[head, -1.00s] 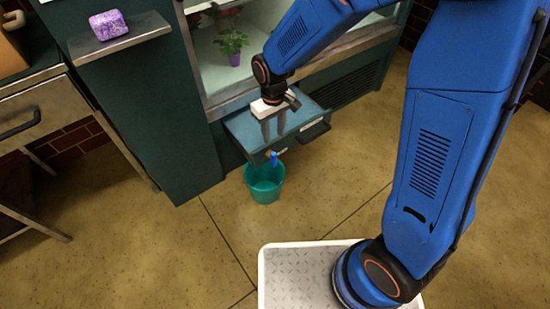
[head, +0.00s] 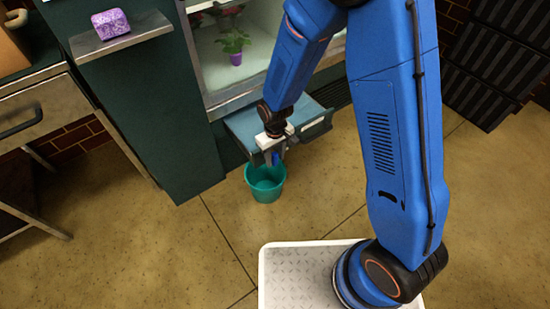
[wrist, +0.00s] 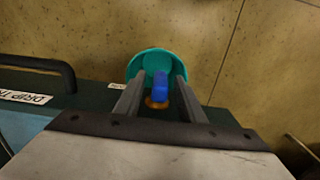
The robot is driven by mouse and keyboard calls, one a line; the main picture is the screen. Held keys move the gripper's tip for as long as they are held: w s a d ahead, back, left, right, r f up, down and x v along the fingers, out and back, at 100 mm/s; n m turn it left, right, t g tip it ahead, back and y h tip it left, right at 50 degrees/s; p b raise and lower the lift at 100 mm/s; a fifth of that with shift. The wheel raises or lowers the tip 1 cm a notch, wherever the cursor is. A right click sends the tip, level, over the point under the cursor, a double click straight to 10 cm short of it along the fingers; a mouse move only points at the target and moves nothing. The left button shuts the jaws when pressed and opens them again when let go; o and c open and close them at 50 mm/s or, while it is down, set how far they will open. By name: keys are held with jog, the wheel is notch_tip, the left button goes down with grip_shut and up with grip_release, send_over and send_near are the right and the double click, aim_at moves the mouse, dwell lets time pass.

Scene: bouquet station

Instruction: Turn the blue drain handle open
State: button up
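The blue drain handle (wrist: 161,84) sits on a brass-coloured fitting on the front of the drip tray drawer. In the wrist view it stands between the two fingers of my gripper (wrist: 158,88), with a gap to each finger, so the gripper is open around it. In the head view my gripper (head: 273,158) points down at the drawer's front edge, and the handle (head: 276,158) shows only as a small blue patch beside the fingers. Whether a finger touches it cannot be told. A teal bucket (head: 265,188) stands on the floor below the handle.
The drip tray drawer (head: 240,125) has a dark handle and a label. Above it is a glass case with a potted plant (head: 235,45). A shelf holds a purple block (head: 110,24). A metal table (head: 40,110) stands left. The floor in front is clear.

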jog(key=shift+f, duration=0.3)
jog(key=shift+c, duration=0.2)
grip_shut()
